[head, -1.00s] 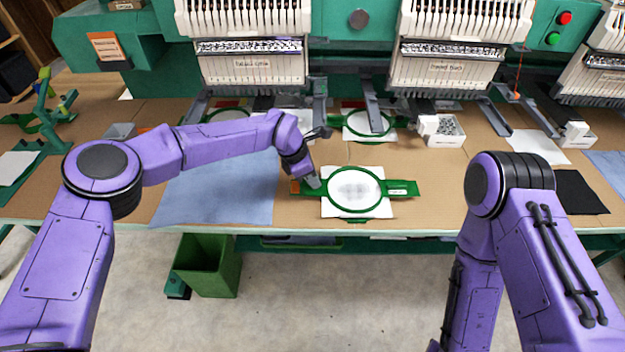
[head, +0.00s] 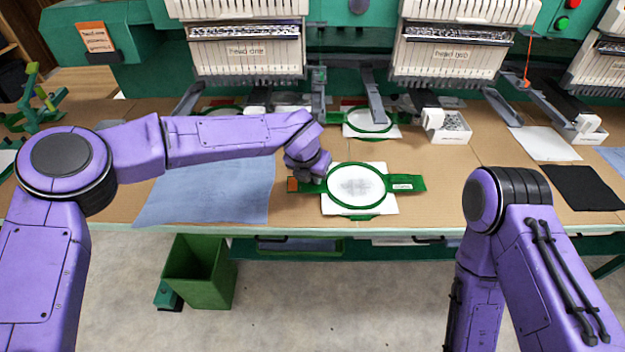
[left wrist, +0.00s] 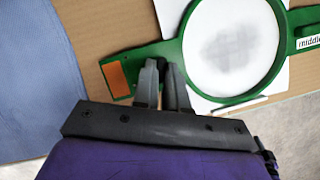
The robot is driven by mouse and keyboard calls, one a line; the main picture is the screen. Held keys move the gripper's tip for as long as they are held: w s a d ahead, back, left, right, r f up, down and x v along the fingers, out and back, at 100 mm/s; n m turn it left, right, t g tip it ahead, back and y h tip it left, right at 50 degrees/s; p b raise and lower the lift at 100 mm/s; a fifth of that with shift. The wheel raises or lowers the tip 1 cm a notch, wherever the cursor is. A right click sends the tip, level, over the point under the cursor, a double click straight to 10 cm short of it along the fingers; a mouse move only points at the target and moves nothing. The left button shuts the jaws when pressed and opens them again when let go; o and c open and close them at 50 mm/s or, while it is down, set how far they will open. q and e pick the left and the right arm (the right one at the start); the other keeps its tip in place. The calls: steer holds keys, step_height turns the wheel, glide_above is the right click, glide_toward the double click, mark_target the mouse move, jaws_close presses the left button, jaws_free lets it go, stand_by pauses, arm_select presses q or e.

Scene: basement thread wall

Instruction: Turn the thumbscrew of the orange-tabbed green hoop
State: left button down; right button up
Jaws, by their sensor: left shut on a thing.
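The green hoop (head: 385,187) lies on the front of the table around white cloth with a grey patch. Its left bracket carries an orange tab (head: 292,185), which also shows in the left wrist view (left wrist: 117,79). My left gripper (left wrist: 163,66) is over this bracket, between the orange tab and the ring, with its fingers close together on the hoop. In the head view my wrist covers the fingertips. I cannot make out the thumbscrew; the fingers may hide it. My right gripper is not in view; only my right arm shows.
A blue cloth (head: 210,195) lies left of the hoop. Embroidery machine heads (head: 245,50) and another hoop (head: 370,132) stand behind. A white box (head: 452,128) and a black cloth (head: 583,188) are to the right. A green bin (head: 205,285) stands below the table edge.

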arm_select(q)
steer(key=n, duration=0.1)
steer(key=n+y+b, duration=0.1)
steer(key=n, duration=0.1)
steer(key=n+b, duration=0.1)
steer(key=shift+d+f+n+y, duration=0.15)
steer(key=shift+d+n+y, duration=0.15)
steer(key=shift+y, duration=0.1)
steer(key=n+y+b, duration=0.1)
steer(key=n, duration=0.1)
steer(key=n+y+b, duration=0.1)
steer(key=n, duration=0.2)
steer(key=shift+d, duration=0.2)
steer(key=n+g+y, duration=0.1)
steer(key=n, duration=0.3)
steer(key=shift+w+d+b, duration=0.1)
steer(key=shift+b, duration=0.2)
steer(key=shift+w+n+g+y, duration=0.1)
steer(key=shift+n+g+y, duration=0.25)
steer(key=shift+n, duration=1.15)
steer(key=c, duration=1.2)
jaws_free()
steer(key=shift+o, duration=0.2)
